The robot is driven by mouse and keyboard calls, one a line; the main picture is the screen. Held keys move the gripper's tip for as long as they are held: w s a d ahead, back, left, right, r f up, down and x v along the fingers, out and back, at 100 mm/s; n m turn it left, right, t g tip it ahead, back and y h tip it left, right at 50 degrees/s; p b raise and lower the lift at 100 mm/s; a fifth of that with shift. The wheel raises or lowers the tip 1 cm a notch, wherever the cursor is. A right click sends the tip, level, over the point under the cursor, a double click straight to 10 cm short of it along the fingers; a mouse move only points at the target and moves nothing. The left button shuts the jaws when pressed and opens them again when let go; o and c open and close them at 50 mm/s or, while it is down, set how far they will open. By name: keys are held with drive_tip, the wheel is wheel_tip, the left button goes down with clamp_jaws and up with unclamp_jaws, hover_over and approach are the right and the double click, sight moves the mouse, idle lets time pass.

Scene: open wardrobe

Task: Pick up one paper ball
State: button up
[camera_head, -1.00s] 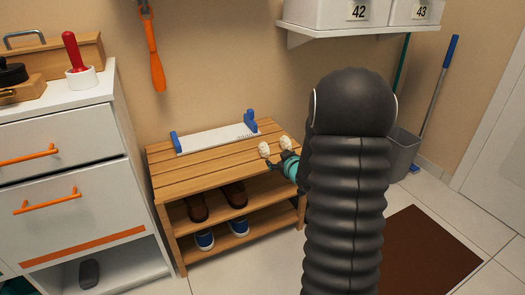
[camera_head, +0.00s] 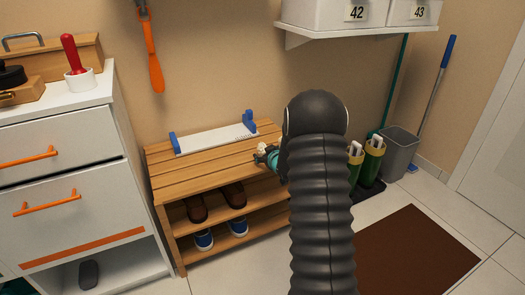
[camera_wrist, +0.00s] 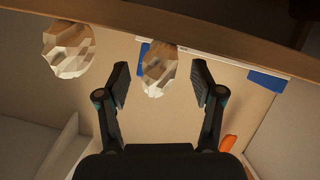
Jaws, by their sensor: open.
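Two crumpled whitish paper balls show in the wrist view. One paper ball (camera_wrist: 159,70) is between the fingertips of my gripper (camera_wrist: 161,80), with a gap to each finger. The other paper ball (camera_wrist: 68,48) is outside the fingers, at the upper left. My gripper is open. In the head view a paper ball (camera_head: 262,147) shows at the right end of the slatted wooden bench top (camera_head: 195,172), right by my gripper (camera_head: 266,158). My arm hides much of the gripper and that end of the bench there.
A white rack with blue ends (camera_head: 215,139) stands on the bench behind the balls. Shoes (camera_head: 233,195) sit on the shelves below. A white drawer cabinet (camera_head: 60,150) stands left. Green boots (camera_head: 372,158) and a grey bin (camera_head: 398,155) are right. A brown mat (camera_head: 415,250) lies on the floor.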

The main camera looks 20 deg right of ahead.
drive_tip(key=shift+x, duration=0.8)
drive_tip(key=shift+c, duration=0.3)
drive_tip(key=c, duration=0.9)
drive_tip(key=shift+r, duration=0.1)
